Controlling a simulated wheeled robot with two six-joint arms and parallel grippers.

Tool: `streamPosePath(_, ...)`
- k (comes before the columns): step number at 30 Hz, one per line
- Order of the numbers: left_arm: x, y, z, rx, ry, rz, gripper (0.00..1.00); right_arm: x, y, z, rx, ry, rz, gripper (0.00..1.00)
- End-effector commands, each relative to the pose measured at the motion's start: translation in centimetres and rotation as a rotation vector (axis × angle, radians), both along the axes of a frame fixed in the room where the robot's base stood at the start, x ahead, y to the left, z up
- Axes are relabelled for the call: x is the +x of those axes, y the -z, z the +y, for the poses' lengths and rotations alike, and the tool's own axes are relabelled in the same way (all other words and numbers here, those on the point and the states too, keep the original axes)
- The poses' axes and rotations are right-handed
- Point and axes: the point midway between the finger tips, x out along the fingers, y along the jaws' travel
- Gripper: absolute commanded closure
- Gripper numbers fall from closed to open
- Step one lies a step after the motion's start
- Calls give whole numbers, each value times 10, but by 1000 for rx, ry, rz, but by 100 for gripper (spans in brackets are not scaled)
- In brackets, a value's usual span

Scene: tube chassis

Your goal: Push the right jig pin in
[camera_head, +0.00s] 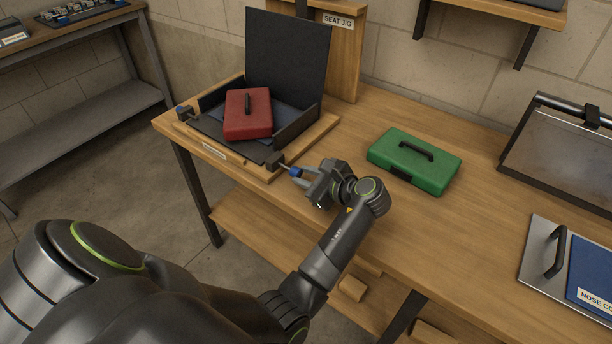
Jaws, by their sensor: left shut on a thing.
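The seat jig is a wooden base (328,124) with a black tray and an upright black back panel (287,62) on the bench. The right jig pin has a blue knob (295,172) and a thin metal shaft running to a black block (274,160) at the jig's front right corner. My left gripper (299,176) is shut on the blue knob, at the right of the block. Part of the shaft shows between the block and the knob. The other jig pin (184,113) is at the jig's left corner. My right gripper is not in view.
A red case (248,116) sits in the jig tray. A green case (413,161) lies on the bench right of my gripper. A dark framed panel (562,150) and a blue labelled piece (590,275) are at the right. Bare bench top lies between them.

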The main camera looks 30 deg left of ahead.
Motion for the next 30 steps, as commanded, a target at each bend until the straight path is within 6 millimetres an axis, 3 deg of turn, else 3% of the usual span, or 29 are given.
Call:
streamPosePath(8, 0, -1, 2, 1, 0, 1, 100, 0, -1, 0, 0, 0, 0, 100)
streamPosePath(19, 3, -2, 45, 2, 0, 2, 100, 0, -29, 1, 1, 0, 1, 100)
streamPosePath(29, 4, 0, 49, 3, 0, -1, 100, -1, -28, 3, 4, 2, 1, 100)
streamPosePath(30, 4, 0, 49, 3, 0, -1, 74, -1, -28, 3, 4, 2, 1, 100)
